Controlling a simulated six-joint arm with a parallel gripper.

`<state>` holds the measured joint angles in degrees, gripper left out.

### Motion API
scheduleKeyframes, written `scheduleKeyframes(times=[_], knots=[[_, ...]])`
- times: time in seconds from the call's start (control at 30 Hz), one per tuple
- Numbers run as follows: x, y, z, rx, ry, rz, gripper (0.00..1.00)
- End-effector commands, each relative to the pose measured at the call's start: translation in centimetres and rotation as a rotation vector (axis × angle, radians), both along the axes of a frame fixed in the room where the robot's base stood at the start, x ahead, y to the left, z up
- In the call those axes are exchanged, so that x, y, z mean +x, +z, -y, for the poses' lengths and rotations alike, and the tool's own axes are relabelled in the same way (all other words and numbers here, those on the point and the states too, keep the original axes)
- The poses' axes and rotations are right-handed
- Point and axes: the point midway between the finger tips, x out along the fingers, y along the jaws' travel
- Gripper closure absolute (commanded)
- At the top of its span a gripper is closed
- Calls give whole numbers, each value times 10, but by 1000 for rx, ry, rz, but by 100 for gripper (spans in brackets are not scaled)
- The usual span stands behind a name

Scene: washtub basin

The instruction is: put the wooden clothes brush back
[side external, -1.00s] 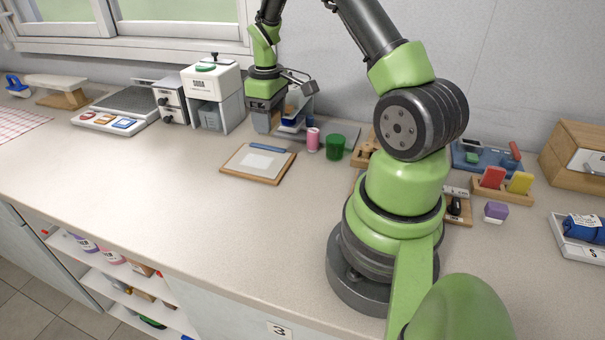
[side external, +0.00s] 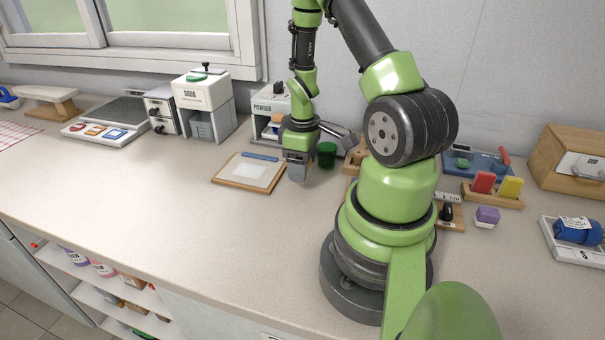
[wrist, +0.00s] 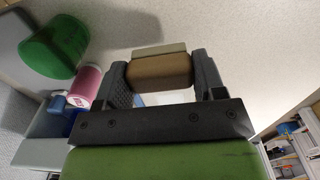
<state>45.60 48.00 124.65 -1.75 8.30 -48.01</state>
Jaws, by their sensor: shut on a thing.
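The wooden clothes brush (wrist: 160,70) shows in the wrist view as a brown block with a pale cream strip along its far side. It sits between the two dark fingers of my gripper (wrist: 165,78), which is shut on it. In the side view my gripper (side external: 298,172) points down just right of the wooden-edged board (side external: 225,180) and in front of the powder dispenser (side external: 270,104). The brush cannot be made out there behind the fingers. I cannot tell its exact height above the counter.
A green cup (side external: 326,155) stands right behind my gripper; a pink cylinder (wrist: 84,84) shows beside it in the wrist view. A wooden block holder (side external: 356,158) is further right. The counter's front left (side external: 150,200) is clear.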

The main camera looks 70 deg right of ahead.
Motion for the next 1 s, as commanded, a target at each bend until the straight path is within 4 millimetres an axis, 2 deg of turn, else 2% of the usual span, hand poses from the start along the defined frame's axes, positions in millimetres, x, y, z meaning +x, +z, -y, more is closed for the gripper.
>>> scheduleKeyframes(times=[0.1, 0.2, 0.6, 0.63, 0.7, 0.73, 1.0], knots=[[-1, -19, -1, 4, 0, -4, 59], [0, -27, 0, 2, 1, -2, 59], [0, -31, 0, 1, -1, -1, 59], [0, -31, 0, 1, -1, -1, 32], [0, -31, 0, 1, -1, -1, 16], [0, -31, 0, 1, -1, -1, 11], [0, -30, 0, 0, 0, 0, 11]])
